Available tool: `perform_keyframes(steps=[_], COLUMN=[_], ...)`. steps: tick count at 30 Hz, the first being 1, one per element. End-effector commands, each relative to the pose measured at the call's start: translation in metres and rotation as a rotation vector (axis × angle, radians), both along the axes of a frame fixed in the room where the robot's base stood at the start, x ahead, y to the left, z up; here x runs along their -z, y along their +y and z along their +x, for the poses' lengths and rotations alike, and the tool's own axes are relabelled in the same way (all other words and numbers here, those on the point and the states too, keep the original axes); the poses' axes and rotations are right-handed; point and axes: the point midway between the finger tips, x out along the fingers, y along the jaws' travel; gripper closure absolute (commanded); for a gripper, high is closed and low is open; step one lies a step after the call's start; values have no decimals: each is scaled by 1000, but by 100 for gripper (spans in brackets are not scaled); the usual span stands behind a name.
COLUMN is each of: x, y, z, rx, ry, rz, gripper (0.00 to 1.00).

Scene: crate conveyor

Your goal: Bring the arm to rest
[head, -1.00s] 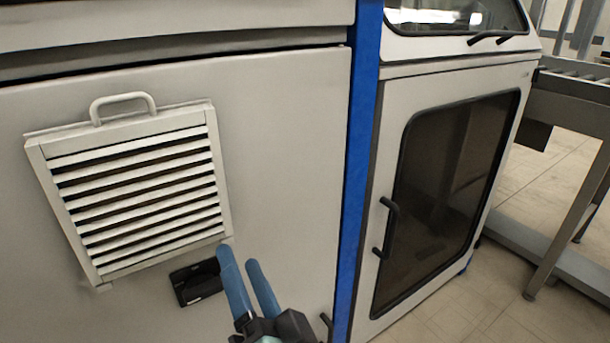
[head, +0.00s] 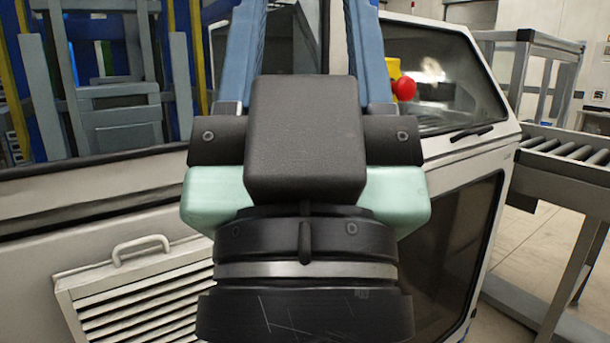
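My gripper (head: 308,12) fills the middle of the head view, close to the camera, with its black body and pale green sides toward me. Its two blue fingers point up and are spread wide apart. The space I can see between them is empty. The fingertips run out of the top of the picture. The gripper hides part of the machine behind it.
A large machine stands ahead, with a louvred vent (head: 140,295) at lower left and a window at upper left. A red button (head: 404,88) shows right of the fingers. A dark-windowed door (head: 470,240) is at right. A roller conveyor (head: 565,150) stands at far right.

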Motion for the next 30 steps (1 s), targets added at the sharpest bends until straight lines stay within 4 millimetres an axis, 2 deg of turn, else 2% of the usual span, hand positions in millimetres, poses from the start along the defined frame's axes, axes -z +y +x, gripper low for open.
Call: perform_keyframes(steps=[1, 18, 24, 30], x=[-33, -205, -246, -258], y=[0, 1, 1, 1], z=[0, 1, 1, 1], rx=[-1, -4, -4, -4], ry=[1, 2, 2, 2], rz=[1, 1, 1, 1], gripper=[46, 46, 46, 46])
